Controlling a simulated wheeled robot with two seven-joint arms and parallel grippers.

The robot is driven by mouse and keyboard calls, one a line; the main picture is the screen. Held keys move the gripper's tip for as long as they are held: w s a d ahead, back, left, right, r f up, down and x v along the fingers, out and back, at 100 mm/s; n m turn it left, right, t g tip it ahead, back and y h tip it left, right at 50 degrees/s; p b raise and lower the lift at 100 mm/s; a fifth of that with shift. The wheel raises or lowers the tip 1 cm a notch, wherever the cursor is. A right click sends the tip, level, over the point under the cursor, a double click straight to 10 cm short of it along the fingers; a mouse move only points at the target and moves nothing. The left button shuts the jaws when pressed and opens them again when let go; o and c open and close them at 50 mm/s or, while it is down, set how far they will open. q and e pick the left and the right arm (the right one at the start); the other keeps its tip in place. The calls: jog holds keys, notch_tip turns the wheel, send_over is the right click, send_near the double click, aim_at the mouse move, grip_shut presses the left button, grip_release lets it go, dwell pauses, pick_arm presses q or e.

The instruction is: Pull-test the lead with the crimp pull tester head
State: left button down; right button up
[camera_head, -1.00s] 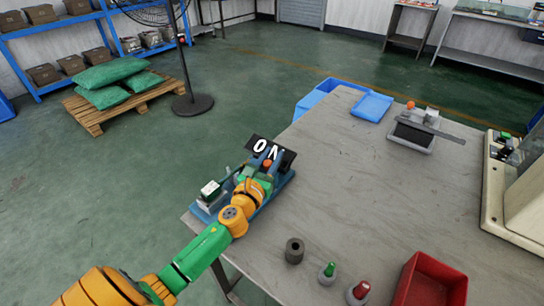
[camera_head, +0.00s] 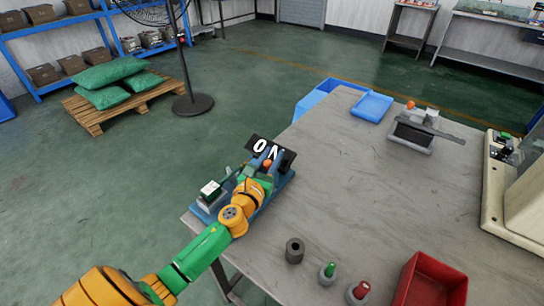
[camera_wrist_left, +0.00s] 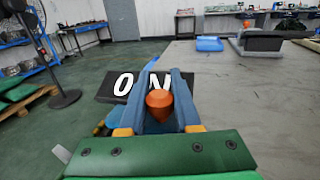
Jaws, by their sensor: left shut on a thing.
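The crimp pull tester (camera_head: 214,206) stands at the near left corner of the grey table, a blue base with a grey and green-topped block. Its black sign (camera_head: 272,149) reads "ON" in white; the sign (camera_wrist_left: 113,88) also shows in the left wrist view. My left gripper (camera_head: 268,158) is over the tester, its two blue fingers shut on an orange knob (camera_wrist_left: 159,103). The knob sits between the fingertips in the left wrist view, in front of the sign. The lead cannot be made out; my arm hides much of the tester. My right gripper is not in view.
On the table (camera_head: 340,190) stand a dark cylinder (camera_head: 294,250), a green-topped piece (camera_head: 328,272), a red-topped piece (camera_head: 358,292) and a red bin (camera_head: 430,282). A grey device (camera_head: 413,130) and a blue tray (camera_head: 372,107) stand farther back. The table's middle is clear.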

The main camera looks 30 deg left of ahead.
pick_arm(q)
jog(key=shift+a, duration=0.1)
jog(key=a, duration=0.4)
jog(key=shift+w+a+b, duration=0.15)
jog(key=shift+a+b, duration=0.05)
jog(key=shift+b, duration=0.15)
jog(key=shift+d+r, duration=0.1)
jog(key=c, duration=0.9)
grip_release()
jog(key=shift+o, duration=1.4)
jog(key=shift+a, duration=0.25)
